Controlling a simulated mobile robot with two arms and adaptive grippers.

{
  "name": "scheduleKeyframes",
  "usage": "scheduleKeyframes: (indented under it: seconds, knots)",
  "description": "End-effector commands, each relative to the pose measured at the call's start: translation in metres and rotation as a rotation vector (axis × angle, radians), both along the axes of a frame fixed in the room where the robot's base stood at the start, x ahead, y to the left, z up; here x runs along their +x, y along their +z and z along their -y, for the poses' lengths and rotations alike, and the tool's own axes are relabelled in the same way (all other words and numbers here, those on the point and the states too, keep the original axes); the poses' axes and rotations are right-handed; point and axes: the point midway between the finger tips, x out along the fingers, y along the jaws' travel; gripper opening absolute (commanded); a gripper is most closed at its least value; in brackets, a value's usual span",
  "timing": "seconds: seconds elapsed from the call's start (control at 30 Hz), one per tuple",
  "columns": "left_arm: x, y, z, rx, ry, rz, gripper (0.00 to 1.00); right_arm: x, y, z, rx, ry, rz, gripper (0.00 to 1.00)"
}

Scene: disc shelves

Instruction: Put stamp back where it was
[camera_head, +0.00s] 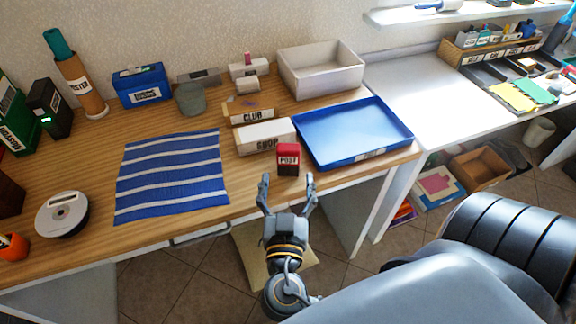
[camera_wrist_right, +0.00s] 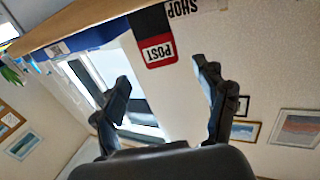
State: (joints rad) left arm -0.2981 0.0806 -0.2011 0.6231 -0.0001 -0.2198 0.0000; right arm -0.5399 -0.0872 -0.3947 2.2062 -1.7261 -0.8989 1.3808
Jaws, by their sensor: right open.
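A small red block with a dark lower part and a POST label (camera_head: 288,158) stands upright at the front edge of the wooden desk, in front of the SHOP box. It also shows in the right wrist view (camera_wrist_right: 157,50), upside down, between and beyond my fingers. I cannot tell for sure that it is the stamp. My right gripper (camera_head: 287,184) is open and empty just in front of the desk edge. Its fingers point at the POST block, apart from it. My left gripper is not in view.
A white SHOP box (camera_head: 262,138) stands behind the POST block, a CLUB box (camera_head: 248,113) farther back. A blue tray (camera_head: 385,150) lies to the right, a white bin (camera_head: 345,75) behind it. A striped blue cloth (camera_head: 172,175) lies left. A stocked organizer (camera_head: 462,58) stands on the white table.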

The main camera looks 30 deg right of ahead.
Motion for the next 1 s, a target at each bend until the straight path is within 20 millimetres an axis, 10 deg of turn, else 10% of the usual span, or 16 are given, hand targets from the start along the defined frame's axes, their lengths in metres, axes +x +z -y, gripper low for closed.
scheduleKeyframes:
  seconds: [1.0]
  knots:
    - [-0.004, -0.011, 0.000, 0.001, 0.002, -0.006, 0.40, -0.031, -0.016, -0.003, 0.024, -0.038, -0.085, 0.72]
